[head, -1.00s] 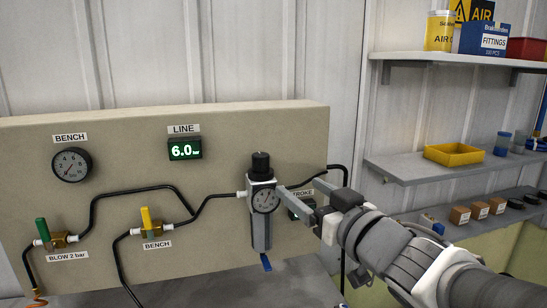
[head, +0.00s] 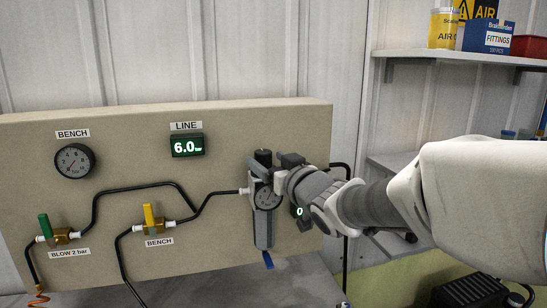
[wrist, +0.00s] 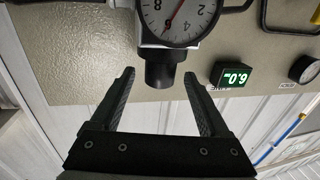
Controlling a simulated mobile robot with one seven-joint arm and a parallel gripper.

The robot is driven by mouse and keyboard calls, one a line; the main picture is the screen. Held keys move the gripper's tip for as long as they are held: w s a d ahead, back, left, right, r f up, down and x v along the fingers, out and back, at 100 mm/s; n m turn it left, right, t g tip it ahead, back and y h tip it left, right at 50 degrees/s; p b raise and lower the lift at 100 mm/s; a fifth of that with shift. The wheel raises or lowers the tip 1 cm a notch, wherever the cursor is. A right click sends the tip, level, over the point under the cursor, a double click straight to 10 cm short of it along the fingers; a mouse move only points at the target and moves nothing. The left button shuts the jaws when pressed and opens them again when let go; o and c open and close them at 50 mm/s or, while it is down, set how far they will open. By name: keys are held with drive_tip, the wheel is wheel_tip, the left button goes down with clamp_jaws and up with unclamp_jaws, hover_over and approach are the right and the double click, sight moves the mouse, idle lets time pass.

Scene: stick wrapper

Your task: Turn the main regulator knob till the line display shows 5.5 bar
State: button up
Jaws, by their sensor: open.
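The regulator's black knob (head: 263,157) sits on top of the regulator (head: 262,225), partly hidden by my gripper in the head view. In the wrist view, which is upside down, the knob (wrist: 161,70) shows between the two tips of my gripper (wrist: 159,76). The jaws are open, with a gap on both sides of the knob. The regulator's dial (wrist: 180,18) is just beyond it. The green LINE display (head: 187,145) reads 6.0 bar and also shows in the wrist view (wrist: 231,77).
A BENCH gauge (head: 74,161), a green-handled valve (head: 45,227) and a yellow-handled valve (head: 149,216) are on the panel (head: 120,260) at left. Black hoses run between them. A second small display (head: 299,212) is partly hidden behind my arm. Shelves stand at right.

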drive_tip(key=shift+x, duration=1.5)
drive_tip(key=shift+s, duration=0.1)
clamp_jaws()
drive_tip(key=shift+r, duration=0.1)
drive_tip(key=shift+d+r+n+y+p, duration=0.1)
drive_tip(key=shift+n+y+p, duration=0.25)
drive_tip(key=shift+p, duration=0.4)
drive_tip(key=n+g+y+p, duration=0.2)
drive_tip(key=p, duration=0.2)
drive_tip(key=shift+r+y, duration=0.1)
drive_tip(key=shift+y, duration=0.25)
drive_tip(key=n+g+y+p, duration=0.2)
drive_tip(key=shift+g+p, duration=0.3)
drive_tip(key=shift+f+n+g+y+p, duration=0.25)
drive_tip(key=shift+n+g+y+p, duration=0.75)
drive_tip(key=shift+g, duration=0.2)
